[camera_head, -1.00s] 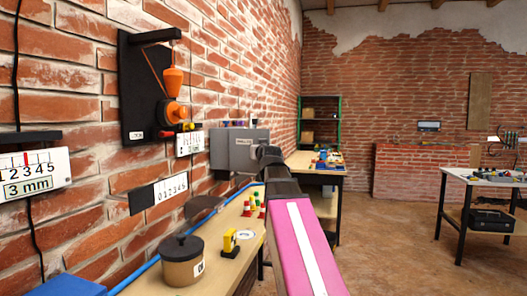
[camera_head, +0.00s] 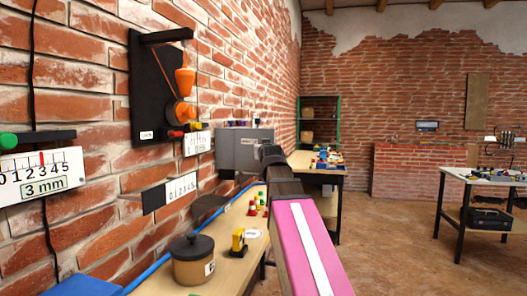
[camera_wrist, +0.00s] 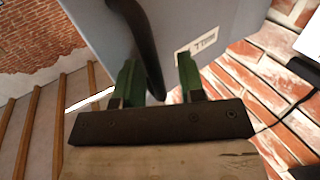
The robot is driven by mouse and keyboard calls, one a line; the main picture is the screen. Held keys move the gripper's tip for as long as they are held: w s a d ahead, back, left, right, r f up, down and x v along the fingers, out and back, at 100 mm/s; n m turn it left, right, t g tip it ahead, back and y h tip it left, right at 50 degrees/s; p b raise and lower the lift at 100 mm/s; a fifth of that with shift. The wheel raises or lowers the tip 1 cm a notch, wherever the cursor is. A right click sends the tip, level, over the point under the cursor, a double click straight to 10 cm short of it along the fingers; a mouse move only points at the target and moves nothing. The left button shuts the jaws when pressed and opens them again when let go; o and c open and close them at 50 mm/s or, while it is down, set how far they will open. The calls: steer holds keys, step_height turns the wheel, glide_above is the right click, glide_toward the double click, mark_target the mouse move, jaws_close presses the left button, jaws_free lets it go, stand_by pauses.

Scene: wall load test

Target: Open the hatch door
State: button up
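The hatch is a grey box (camera_head: 232,150) on the brick wall at centre left in the head view, partly behind my arm. In the wrist view its grey-blue panel (camera_wrist: 225,15) fills the top, with a small white label. A dark curved handle (camera_wrist: 147,45) runs down from the panel. My gripper (camera_wrist: 158,80) has its two green fingers apart, one on each side of the handle's lower part. A gap shows between handle and fingers, at least on the right; whether the left finger touches is unclear. In the head view my gripper (camera_head: 268,155) is at the hatch's right side, its fingers indistinct.
A wooden bench (camera_head: 228,268) runs along the left wall below the hatch, with a lidded brown jar (camera_head: 193,270) and small coloured pieces. An orange weight device (camera_head: 185,82) hangs above. Another table (camera_head: 330,172) stands behind my arm.

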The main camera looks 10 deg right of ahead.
steer(key=s, duration=1.1)
steer(key=shift+a, duration=0.4)
